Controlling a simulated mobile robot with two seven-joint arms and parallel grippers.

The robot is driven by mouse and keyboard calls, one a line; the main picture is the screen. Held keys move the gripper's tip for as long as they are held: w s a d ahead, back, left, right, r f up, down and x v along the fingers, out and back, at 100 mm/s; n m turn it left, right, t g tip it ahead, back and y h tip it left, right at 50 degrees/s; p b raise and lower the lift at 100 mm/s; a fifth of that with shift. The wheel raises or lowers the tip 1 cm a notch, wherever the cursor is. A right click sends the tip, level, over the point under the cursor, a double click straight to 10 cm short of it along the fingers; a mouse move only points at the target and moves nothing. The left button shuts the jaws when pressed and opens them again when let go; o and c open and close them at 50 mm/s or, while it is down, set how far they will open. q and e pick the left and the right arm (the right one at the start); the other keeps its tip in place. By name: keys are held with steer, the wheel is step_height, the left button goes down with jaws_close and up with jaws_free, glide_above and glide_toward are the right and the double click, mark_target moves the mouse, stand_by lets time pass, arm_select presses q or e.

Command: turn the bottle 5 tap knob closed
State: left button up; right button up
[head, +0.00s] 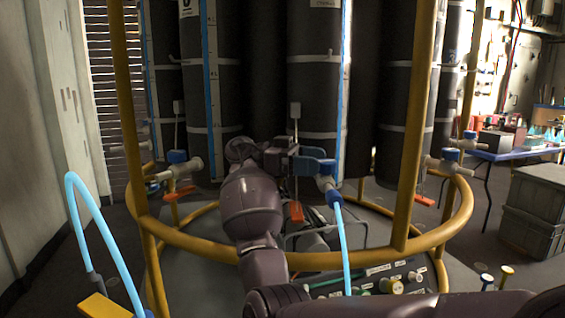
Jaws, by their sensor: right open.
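A tap with a blue knob (326,167) stands at the foot of the middle dark bottle (314,95), whose number I cannot read. A light blue hose (343,240) runs down from this tap. My right gripper (308,160) is open, with its blue-tipped fingers just left of the knob and close to it. I cannot tell whether they touch it or how far the knob is turned. The gripper and wrist hide part of the tap and bottle foot. My left gripper is not in view.
A yellow ring rail (200,243) with uprights (412,130) surrounds the bottles. Other blue-knobbed taps (177,157) (450,154) sit left and right. Orange handles (296,212) hang low. A panel with fittings (375,282) is in front; grey crates (540,210) stand right.

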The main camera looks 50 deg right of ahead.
arm_select(q)
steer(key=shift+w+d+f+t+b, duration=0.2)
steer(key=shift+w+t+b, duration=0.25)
steer(key=shift+b, duration=0.9)
arm_select(e)
steer(key=v, duration=0.7)
steer(key=shift+w, duration=0.2)
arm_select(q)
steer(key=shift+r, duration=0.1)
arm_select(e)
steer(key=shift+a, duration=0.15)
